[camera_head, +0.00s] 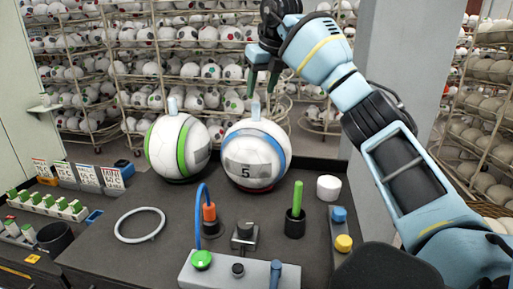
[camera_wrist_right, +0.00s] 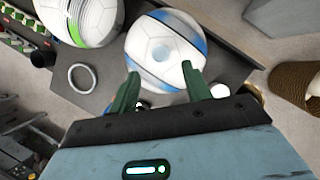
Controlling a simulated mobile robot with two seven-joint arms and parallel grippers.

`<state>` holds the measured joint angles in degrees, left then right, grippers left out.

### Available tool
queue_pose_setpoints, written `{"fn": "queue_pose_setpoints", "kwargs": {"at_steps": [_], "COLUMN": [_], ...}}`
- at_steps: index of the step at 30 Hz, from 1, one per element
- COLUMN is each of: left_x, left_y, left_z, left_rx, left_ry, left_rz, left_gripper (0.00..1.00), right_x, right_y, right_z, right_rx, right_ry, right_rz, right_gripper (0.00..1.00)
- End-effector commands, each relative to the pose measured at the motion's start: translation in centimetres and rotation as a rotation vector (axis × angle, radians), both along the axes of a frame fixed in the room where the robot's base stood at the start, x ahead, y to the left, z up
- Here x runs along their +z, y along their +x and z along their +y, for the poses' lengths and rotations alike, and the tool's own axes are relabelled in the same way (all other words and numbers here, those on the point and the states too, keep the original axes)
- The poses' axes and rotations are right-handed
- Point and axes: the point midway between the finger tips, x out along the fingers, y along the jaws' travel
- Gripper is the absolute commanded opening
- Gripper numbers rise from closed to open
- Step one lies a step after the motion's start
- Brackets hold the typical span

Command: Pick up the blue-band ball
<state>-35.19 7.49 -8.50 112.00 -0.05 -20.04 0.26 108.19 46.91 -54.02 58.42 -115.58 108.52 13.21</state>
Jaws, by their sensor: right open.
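The blue-band ball (camera_head: 256,153) is white with a blue stripe, a grey panel marked 5 and a pale peg on top. It sits on a low dark red base at the back of the dark bench. My right gripper (camera_head: 263,84) is open above it, its green fingers pointing down near the peg. In the right wrist view the ball (camera_wrist_right: 165,45) lies beyond the two spread fingers (camera_wrist_right: 161,92), with nothing between them. Whether the fingertips touch the peg I cannot tell. The green-band ball (camera_head: 178,147) sits just left of it. My left gripper is not in view.
On the bench (camera_head: 130,258) are a white ring (camera_head: 140,225), a green-handled tool in a black cup (camera_head: 295,212), a white cylinder (camera_head: 328,188) and a grey control box (camera_head: 232,270) with a blue cable. A grey pillar (camera_head: 402,70) stands behind my right arm. Ball racks fill the back.

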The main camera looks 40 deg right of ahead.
Motion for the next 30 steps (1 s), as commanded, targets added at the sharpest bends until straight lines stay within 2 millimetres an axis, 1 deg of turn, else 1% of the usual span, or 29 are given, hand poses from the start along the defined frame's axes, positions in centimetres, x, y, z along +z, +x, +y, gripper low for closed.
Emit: {"fn": "queue_pose_setpoints", "kwargs": {"at_steps": [4,9,16,23,30], "left_x": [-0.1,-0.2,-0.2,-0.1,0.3], "left_y": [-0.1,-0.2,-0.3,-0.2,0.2], "left_z": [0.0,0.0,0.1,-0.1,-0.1], "left_rx": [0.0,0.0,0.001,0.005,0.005], "left_ry": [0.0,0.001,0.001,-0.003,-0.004], "left_rz": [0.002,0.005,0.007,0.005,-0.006], "left_gripper": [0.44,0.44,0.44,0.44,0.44], "right_x": [0.4,0.1,-1.9,-2.5,-5.4], "right_y": [-0.3,-0.2,0.6,1.0,2.6], "right_z": [-0.5,-0.5,-0.6,-0.5,-0.5], "right_rx": [-0.015,-0.015,-0.014,-0.013,-0.013], "right_ry": [-0.006,-0.006,-0.007,-0.006,-0.006], "right_rz": [0.003,0.004,0.004,0.003,0.004], "right_gripper": [0.48,0.48,0.48,0.48,0.48]}}
